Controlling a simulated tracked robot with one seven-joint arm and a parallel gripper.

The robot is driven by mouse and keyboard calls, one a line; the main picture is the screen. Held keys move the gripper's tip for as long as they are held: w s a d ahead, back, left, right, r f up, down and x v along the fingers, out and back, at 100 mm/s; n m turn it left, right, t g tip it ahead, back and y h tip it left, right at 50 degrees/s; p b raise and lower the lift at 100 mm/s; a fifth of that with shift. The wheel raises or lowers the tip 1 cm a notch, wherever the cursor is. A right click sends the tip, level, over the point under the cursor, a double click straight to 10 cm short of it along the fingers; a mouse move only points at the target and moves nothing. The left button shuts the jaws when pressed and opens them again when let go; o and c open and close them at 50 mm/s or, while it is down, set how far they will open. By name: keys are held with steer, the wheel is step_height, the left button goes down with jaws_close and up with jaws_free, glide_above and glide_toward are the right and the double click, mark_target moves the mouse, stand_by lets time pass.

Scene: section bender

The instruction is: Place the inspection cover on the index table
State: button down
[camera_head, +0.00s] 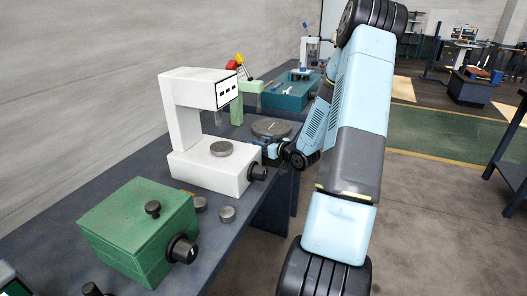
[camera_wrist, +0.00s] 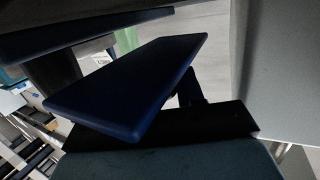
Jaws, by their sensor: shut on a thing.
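My gripper (camera_head: 277,149) is in the middle of the head view, small and partly hidden behind my arm. It is at the near side of a dark round plate on a low base, which looks like the index table (camera_head: 271,127). In the wrist view my gripper (camera_wrist: 62,66) shows dark blue slab-like fingers with a dark piece between them. I take this piece to be the inspection cover (camera_wrist: 52,72). It is in deep shadow, and its full outline is hidden. I cannot tell whether it touches the round plate.
A white C-shaped machine (camera_head: 186,168) stands left of my gripper. The bench (camera_head: 235,232) ends to the right, with open floor beyond.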

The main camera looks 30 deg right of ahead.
steer(key=shift+f, duration=1.65)
steer(key=shift+f, duration=0.1)
steer(key=c, duration=0.7)
jaws_free()
steer(key=shift+f, duration=0.1)
